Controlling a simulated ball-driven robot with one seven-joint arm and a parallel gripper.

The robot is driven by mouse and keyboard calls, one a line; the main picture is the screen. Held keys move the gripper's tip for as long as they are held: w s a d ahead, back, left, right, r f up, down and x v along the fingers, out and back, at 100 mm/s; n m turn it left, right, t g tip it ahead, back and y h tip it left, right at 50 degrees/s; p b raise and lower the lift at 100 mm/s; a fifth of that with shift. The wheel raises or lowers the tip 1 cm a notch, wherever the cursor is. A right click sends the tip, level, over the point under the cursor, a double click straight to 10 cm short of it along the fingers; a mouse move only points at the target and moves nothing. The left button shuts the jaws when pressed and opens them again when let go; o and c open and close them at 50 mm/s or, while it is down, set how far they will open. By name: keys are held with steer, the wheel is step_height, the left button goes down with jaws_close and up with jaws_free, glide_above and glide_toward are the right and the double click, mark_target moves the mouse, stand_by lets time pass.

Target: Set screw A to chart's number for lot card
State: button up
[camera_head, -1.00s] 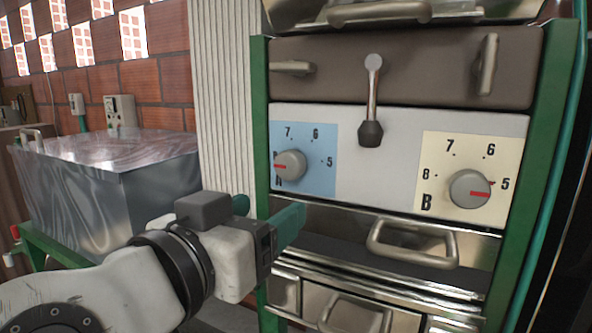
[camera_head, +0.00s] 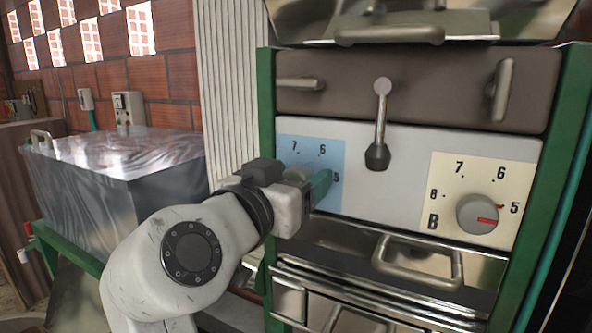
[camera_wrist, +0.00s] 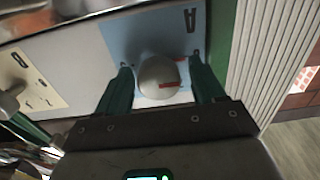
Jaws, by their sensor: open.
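Screw A is a round grey knob with a red pointer mark, on a pale blue dial plate (camera_head: 333,152) marked 7, 6 and 5. My gripper (camera_head: 318,187) is in front of this plate and hides most of the knob and the letter A in the head view. In the wrist view the knob (camera_wrist: 159,78) sits between the two green fingers of my gripper (camera_wrist: 161,85), which are open with gaps on both sides. The letter A shows above it there. No lot card or chart can be made out.
Screw B (camera_head: 480,213), on a cream plate, points a little below 5. A black-tipped lever (camera_head: 379,125) hangs between the plates. A drawer handle (camera_head: 418,262) juts out below.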

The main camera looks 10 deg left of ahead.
steer(key=shift+w, duration=0.1)
steer(key=shift+c, duration=0.3)
steer(key=c, duration=0.9)
steer(key=shift+c, duration=0.2)
steer(key=shift+f+m+b, duration=0.15)
steer(key=shift+m+b, duration=0.45)
steer(key=shift+b, duration=0.7)
steer(key=m+b, duration=0.1)
steer(key=b, duration=0.2)
steer(key=shift+d+f+m+b, duration=0.1)
steer(key=shift+f+m+b, duration=0.1)
steer(key=shift+m+b, duration=0.2)
steer(key=m+b, duration=0.2)
steer(key=shift+b, duration=0.35)
steer(key=m+b, duration=0.3)
steer(key=shift+r+b, duration=0.15)
steer(key=shift+b, duration=0.25)
steer(key=shift+d+r+m+b, duration=0.15)
steer(key=shift+m+b, duration=1.1)
steer(key=shift+m, duration=0.65)
